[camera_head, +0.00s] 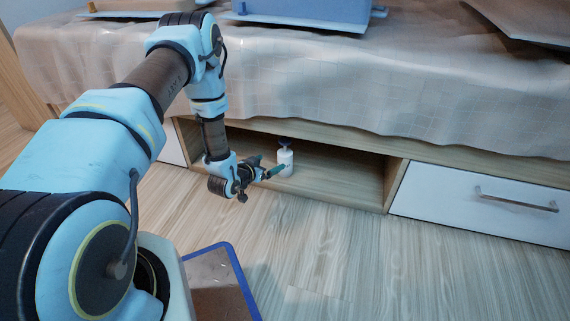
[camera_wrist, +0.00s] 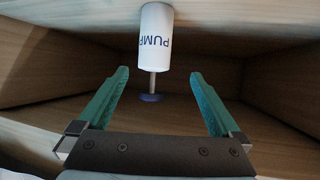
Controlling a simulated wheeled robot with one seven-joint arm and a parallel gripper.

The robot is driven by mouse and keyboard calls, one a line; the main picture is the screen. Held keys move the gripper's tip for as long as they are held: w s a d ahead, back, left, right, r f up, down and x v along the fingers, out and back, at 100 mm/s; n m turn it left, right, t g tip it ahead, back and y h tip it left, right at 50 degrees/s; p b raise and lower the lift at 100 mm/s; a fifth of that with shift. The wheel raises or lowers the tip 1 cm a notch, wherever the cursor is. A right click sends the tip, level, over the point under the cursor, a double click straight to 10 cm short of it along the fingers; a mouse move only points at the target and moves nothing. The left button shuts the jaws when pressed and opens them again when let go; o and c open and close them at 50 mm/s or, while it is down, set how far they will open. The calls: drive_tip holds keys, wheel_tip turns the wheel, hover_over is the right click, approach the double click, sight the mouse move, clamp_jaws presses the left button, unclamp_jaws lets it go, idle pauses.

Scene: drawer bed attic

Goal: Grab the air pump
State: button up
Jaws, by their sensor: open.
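The air pump (camera_head: 286,160) is a small white cylinder with a dark handle on top. It stands upright inside the open compartment under the bed. In the wrist view the pump (camera_wrist: 156,40) appears upside down, with "PUMP" lettering, a grey rod and a dark blue handle disc. My gripper (camera_head: 274,171) reaches into the compartment mouth from the left, close beside the pump. In the wrist view my gripper (camera_wrist: 160,80) is open, with green fingers on either side of the rod and handle in the picture. No contact with the pump is visible.
The wooden compartment (camera_head: 345,180) encloses the pump with side walls, a floor and a top edge. A white drawer front with a metal handle (camera_head: 515,199) is at right. The bed cover (camera_head: 400,90) hangs above. Open floor (camera_head: 400,270) lies in front.

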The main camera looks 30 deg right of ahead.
sight(281, 161)
drive_tip(key=shift+h, duration=0.3)
drive_tip(key=b+x, duration=0.1)
drive_tip(key=x, duration=0.3)
drive_tip(key=s+b+x, duration=0.1)
drive_tip(key=shift+w+d+f+b, duration=0.25)
drive_tip(key=shift+d+f+b, duration=0.05)
drive_tip(key=shift+d+f, duration=0.2)
drive_tip(key=b+x, duration=0.1)
drive_tip(key=x, duration=0.1)
drive_tip(key=b+x, duration=0.2)
drive_tip(key=shift+w+f, duration=0.15)
drive_tip(key=shift+f, duration=0.2)
drive_tip(key=shift+w+d+b, duration=0.25)
drive_tip(key=shift+d+b, duration=0.05)
drive_tip(key=shift+d, duration=0.05)
drive_tip(key=c, duration=1.5)
